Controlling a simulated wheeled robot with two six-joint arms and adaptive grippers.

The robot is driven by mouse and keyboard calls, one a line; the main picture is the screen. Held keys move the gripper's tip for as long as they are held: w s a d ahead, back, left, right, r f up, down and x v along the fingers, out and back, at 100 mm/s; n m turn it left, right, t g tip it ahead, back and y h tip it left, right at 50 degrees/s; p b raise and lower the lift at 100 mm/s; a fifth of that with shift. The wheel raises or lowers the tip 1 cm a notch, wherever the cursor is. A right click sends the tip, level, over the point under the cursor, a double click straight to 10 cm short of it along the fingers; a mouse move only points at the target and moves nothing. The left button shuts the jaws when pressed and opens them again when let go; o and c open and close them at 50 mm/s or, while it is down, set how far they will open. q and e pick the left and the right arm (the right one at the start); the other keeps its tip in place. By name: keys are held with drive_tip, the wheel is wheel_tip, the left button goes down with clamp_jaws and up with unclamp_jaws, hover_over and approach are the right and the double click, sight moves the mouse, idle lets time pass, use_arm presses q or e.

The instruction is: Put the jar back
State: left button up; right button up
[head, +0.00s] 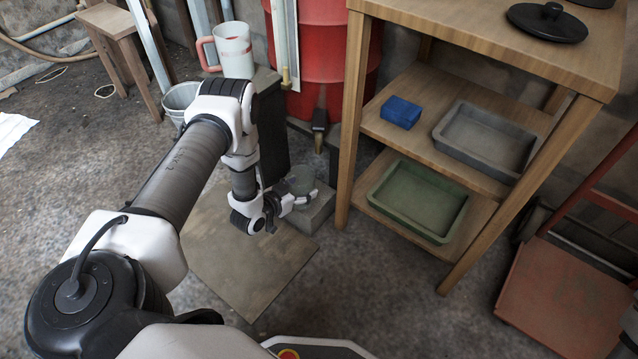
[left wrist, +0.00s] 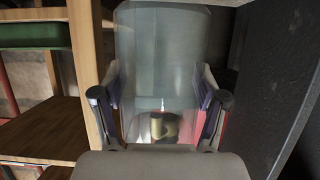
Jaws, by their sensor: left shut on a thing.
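The clear glass jar (head: 301,179) stands upright, as far as I can tell, at a grey concrete block (head: 318,208), below the brass tap (head: 319,143) of the red drum (head: 318,60). My left gripper (head: 288,202) is shut on the jar from the near side. In the left wrist view the jar (left wrist: 160,55) is between the two fingers of the left gripper (left wrist: 159,100), and something brass-coloured shows through its glass. Whether the jar touches the block is hard to tell.
A wooden shelf unit (head: 357,100) stands right of the drum, with a blue block (head: 401,112), a grey tray (head: 440,130) and a green tray (head: 372,197). A black lid (head: 547,22) lies on top. A flat board (head: 240,275) lies on the floor; a white jug (head: 236,50) stands behind my arm.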

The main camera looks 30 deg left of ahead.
use_arm(q)
drive_tip(key=w+b, duration=0.1)
drive_tip(key=w, duration=0.1)
drive_tip(key=w+b, duration=0.1)
drive_tip(key=w, duration=0.2)
drive_tip(key=w+b, duration=0.1)
drive_tip(key=w, duration=0.2)
drive_tip(key=shift+w+d+f, duration=0.15)
drive_tip(key=shift+d+f, duration=0.05)
drive_tip(key=shift+d, duration=0.15)
wheel_tip(320, 180, down, 3)
drive_tip(key=b, duration=0.2)
drive_tip(key=shift+w+b, duration=0.1)
drive_tip(key=shift+b, duration=0.3)
drive_tip(key=shift+r, duration=0.15)
drive_tip(key=o, duration=1.8)
